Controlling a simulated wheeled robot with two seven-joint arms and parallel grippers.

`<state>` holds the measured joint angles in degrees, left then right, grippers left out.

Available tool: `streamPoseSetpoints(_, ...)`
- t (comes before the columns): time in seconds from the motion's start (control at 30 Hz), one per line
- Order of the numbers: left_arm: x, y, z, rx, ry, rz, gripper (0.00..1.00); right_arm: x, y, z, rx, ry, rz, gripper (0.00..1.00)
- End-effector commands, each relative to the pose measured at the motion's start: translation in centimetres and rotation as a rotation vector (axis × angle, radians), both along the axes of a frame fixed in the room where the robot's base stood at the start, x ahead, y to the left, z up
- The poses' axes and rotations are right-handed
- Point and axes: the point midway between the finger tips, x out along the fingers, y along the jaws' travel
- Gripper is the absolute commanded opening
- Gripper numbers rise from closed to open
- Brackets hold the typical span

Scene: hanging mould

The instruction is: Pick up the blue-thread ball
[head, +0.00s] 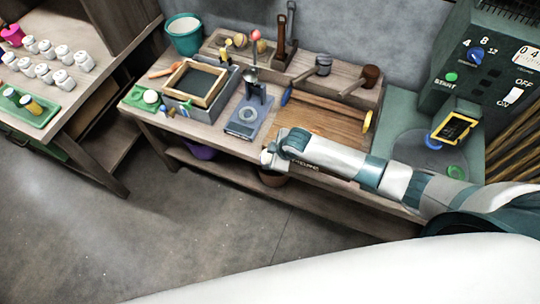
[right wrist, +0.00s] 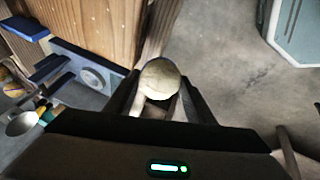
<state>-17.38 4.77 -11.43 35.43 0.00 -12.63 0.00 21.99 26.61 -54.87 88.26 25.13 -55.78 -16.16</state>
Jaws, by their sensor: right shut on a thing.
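My right gripper (head: 272,156) is in front of the workbench's front edge in the head view, with its arm coming in from the right. In the right wrist view the gripper (right wrist: 160,95) is shut on a pale cream ball (right wrist: 160,76), held between its dark fingers. In the head view the ball is small and hard to tell from the pale gripper. My left gripper is not in view.
The workbench holds a wooden board (head: 325,120), a lever press (head: 254,90), a framed screen (head: 197,82) and a teal bucket (head: 185,35). A green control machine (head: 470,70) stands right. Grey floor (head: 180,210) is open in front. A side table (head: 85,95) carries white jars.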

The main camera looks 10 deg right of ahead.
Motion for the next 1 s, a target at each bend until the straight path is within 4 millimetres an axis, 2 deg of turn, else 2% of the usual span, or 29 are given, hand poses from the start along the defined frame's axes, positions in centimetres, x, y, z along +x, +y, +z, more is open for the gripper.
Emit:
streamPoseSetpoints(0.37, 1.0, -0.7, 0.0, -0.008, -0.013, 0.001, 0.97, 0.0, 0.0, 0.0, 0.000, -0.001, -0.001, 0.21)
streamPoseSetpoints(0.77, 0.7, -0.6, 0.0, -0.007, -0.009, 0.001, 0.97, 0.1, 0.1, 0.1, 0.000, 0.000, -0.002, 0.21)
streamPoseSetpoints(0.87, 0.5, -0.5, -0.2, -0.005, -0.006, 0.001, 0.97, 0.4, 0.4, 0.5, 0.000, -0.002, -0.008, 0.21)
streamPoseSetpoints(1.0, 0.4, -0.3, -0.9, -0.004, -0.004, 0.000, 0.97, 1.5, 1.3, 1.9, 0.002, -0.006, -0.037, 0.21)
